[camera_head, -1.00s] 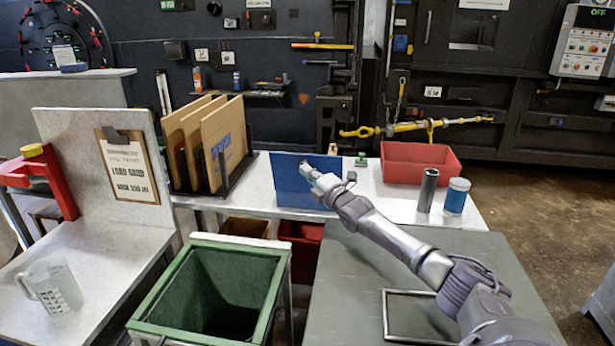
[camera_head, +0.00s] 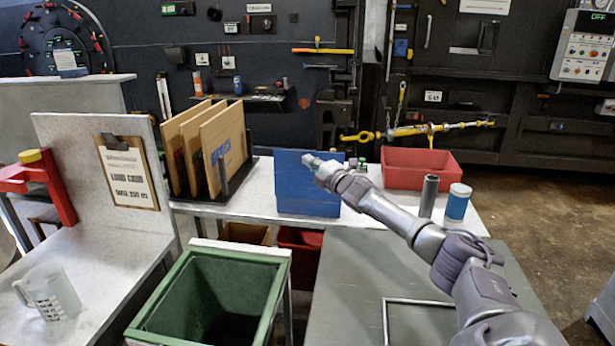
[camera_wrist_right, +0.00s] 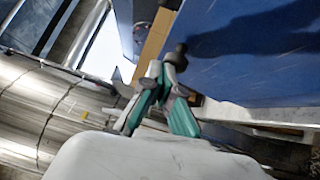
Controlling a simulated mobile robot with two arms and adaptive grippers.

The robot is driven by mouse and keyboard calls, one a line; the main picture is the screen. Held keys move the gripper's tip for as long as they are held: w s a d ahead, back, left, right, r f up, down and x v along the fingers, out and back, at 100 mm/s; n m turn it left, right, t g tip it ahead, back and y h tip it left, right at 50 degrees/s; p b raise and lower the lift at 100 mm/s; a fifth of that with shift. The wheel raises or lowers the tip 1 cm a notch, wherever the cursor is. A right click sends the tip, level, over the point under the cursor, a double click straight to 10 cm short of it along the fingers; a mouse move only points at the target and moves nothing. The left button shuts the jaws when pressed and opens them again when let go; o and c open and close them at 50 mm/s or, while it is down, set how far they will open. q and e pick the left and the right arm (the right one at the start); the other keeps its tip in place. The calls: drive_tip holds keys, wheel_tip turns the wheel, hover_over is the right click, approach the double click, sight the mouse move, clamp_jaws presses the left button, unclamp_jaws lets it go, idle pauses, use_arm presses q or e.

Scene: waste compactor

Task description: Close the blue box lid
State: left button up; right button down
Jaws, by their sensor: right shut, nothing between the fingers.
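A blue panel (camera_head: 302,195) of the blue box stands upright at the front of the white bench. I cannot tell the lid from the box body in the head view. There the gripper's fingers (camera_wrist_right: 172,65) are together, close to the blue surface; contact is unclear. My left gripper is out of view.
A green bin (camera_head: 205,300) stands in front, beside a grey table (camera_head: 350,270).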

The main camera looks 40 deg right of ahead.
drive_tip(key=w+d+b, duration=0.1)
drive_tip(key=d, duration=0.1)
drive_tip(key=w+d+b, duration=0.1)
drive_tip(key=w, duration=0.1)
drive_tip(key=shift+d+r, duration=0.15)
drive_tip(key=shift+d, duration=0.2)
drive_tip(key=shift+w+d+b, duration=0.65)
drive_tip(key=shift+d+b, duration=0.15)
drive_tip(key=shift+b, duration=0.9)
drive_tip(key=shift+r, duration=0.1)
wheel_tip(320, 180, up, 5)
drive_tip(key=p, duration=0.5)
hover_over(317, 153)
drive_tip(key=w, duration=0.2)
drive_tip(key=s+d+r, duration=0.5)
drive_tip(key=r, duration=0.1)
drive_tip(key=shift+s, duration=0.25)
